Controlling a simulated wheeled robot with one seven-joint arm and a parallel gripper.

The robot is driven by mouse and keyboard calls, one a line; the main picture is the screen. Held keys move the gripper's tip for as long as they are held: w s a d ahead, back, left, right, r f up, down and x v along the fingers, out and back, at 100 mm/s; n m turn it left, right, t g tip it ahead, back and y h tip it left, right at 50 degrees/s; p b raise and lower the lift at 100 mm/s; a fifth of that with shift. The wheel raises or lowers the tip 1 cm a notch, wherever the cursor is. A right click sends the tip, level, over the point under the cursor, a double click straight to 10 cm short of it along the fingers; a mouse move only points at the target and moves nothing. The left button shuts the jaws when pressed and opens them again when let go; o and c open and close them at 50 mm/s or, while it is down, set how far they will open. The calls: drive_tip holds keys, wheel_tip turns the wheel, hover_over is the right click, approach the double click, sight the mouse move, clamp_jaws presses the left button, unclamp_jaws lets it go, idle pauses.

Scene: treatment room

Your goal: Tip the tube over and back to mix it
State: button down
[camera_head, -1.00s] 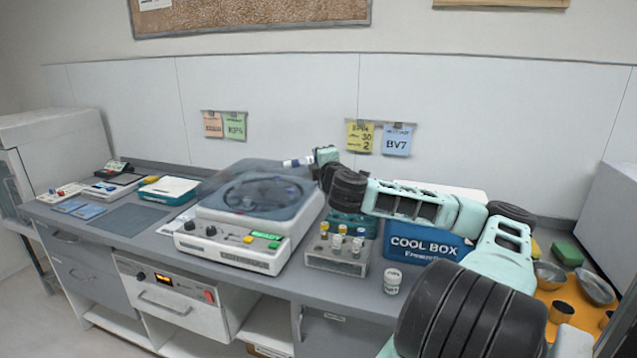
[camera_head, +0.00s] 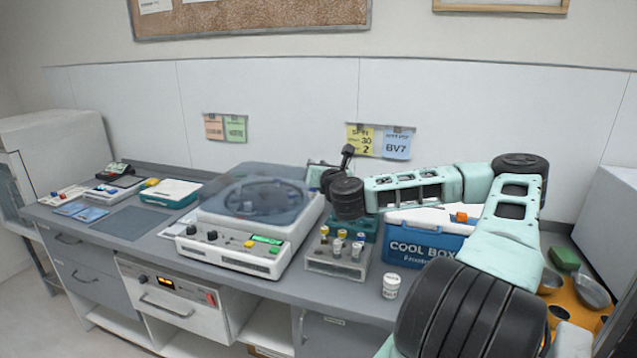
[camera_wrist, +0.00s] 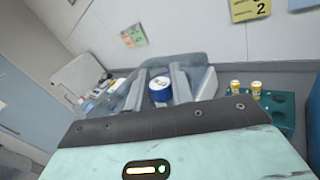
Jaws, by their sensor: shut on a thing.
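The tube (camera_wrist: 160,88) shows in the wrist view as a blue cap or end with a white band, seen nearly end-on. It sits between the two pale fingers of my gripper (camera_wrist: 160,92), which are shut on it. In the head view my gripper (camera_head: 318,172) is raised above the bench, near the right back side of the centrifuge (camera_head: 240,243). The tube cannot be made out there; the gripper or wrist seems to hide it. Its exact tilt is unclear.
A grey rack (camera_head: 335,267) with several capped tubes stands below my wrist, with a teal rack (camera_wrist: 285,122) behind it. A blue cool box (camera_head: 405,250) and a small white jar (camera_head: 391,286) are to the right. The wall is close behind.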

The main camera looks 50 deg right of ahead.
drive_tip(key=n, duration=0.2)
drive_tip(key=shift+n, duration=0.3)
